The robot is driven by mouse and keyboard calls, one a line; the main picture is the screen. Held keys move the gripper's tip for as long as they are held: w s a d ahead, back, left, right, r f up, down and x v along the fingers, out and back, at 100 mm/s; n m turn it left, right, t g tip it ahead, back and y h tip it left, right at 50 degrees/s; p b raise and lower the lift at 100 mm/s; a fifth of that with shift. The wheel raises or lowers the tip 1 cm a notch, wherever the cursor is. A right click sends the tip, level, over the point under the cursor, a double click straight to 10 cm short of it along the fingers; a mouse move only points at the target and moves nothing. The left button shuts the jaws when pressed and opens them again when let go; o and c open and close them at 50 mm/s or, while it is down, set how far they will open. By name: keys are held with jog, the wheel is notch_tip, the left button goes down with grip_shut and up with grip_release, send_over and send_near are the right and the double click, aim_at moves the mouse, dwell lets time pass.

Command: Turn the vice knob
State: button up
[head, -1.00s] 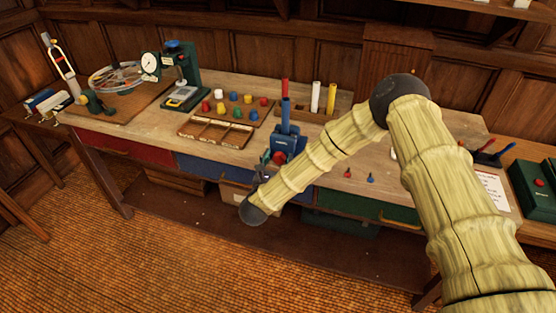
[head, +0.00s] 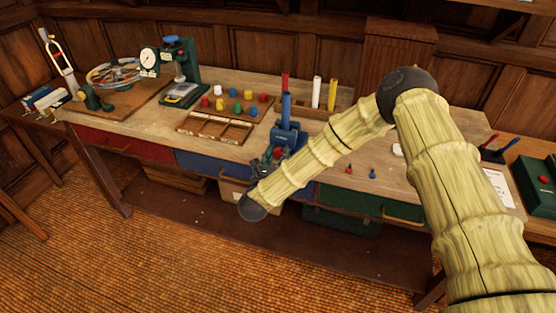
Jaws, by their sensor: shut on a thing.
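The red vice knob (head: 277,153) faces the front and is mostly covered by my gripper. My gripper (head: 270,157) is at the front of the vice, shut on the knob. The fingertips are small and dark here, so their exact grip on the knob is hard to make out.
Coloured pegs (head: 238,103) and a divided tray (head: 214,128) lie left of the vice. A dial gauge stand (head: 180,75) is further left. A red piece (head: 348,168) and a blue piece (head: 372,173) lie to the right. Drawers (head: 370,203) sit below the bench top.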

jog(key=n+b, duration=0.3)
jog(key=n, duration=0.1)
jog(key=shift+f+n, duration=0.15)
jog(key=shift+n, duration=0.15)
jog(key=n+b, duration=0.2)
jog(key=n, duration=0.2)
jog(key=shift+w+a+n+b, duration=0.1)
jog(key=shift+n+b, duration=0.2)
jog(key=n+b, duration=0.1)
jog(key=n, duration=0.3)
jog(key=shift+n+b, duration=0.55)
jog(key=shift+n, duration=1.55)
jog(key=o, duration=1)
jog(key=shift+o, duration=0.2)
jog(key=shift+f, duration=0.1)
